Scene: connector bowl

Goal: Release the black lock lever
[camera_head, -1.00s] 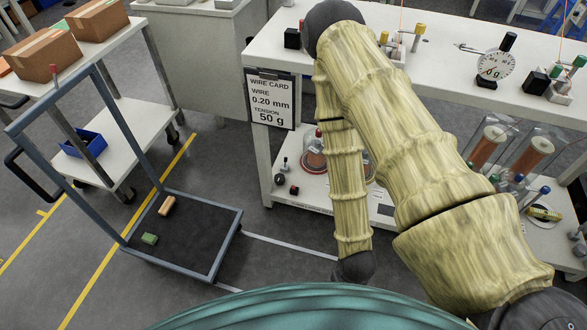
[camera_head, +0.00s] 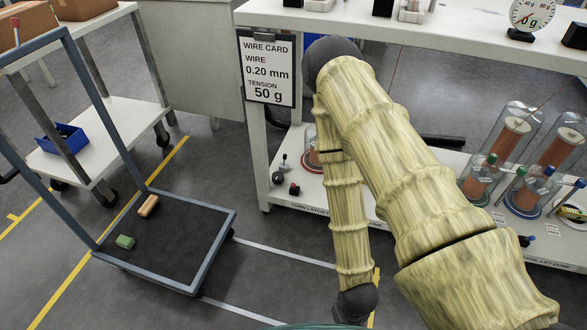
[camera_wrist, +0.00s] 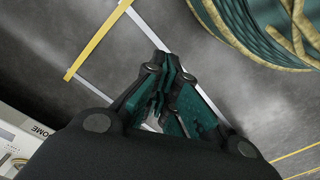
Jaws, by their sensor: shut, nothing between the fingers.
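My gripper (camera_wrist: 166,78) shows in the wrist view with its dark teal-padded fingers closed together and nothing between them. It hangs over bare grey floor. The head view shows my arm but not the gripper. I cannot make out for certain which part is the black lock lever. Small black knobbed parts (camera_head: 294,189) stand at the left end of the bench's lower shelf, beside a small grey-topped post (camera_head: 284,163). Another small dark part (camera_head: 526,240) is at the shelf's right front edge. The gripper is apart from all of these.
Copper wire spools under clear domes (camera_head: 507,140) stand on the lower shelf (camera_head: 312,189), partly hidden by my arm. A wire card (camera_head: 267,70) hangs at the bench's left end. A flat trolley (camera_head: 170,240) with two small blocks stands left. Floor between is clear.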

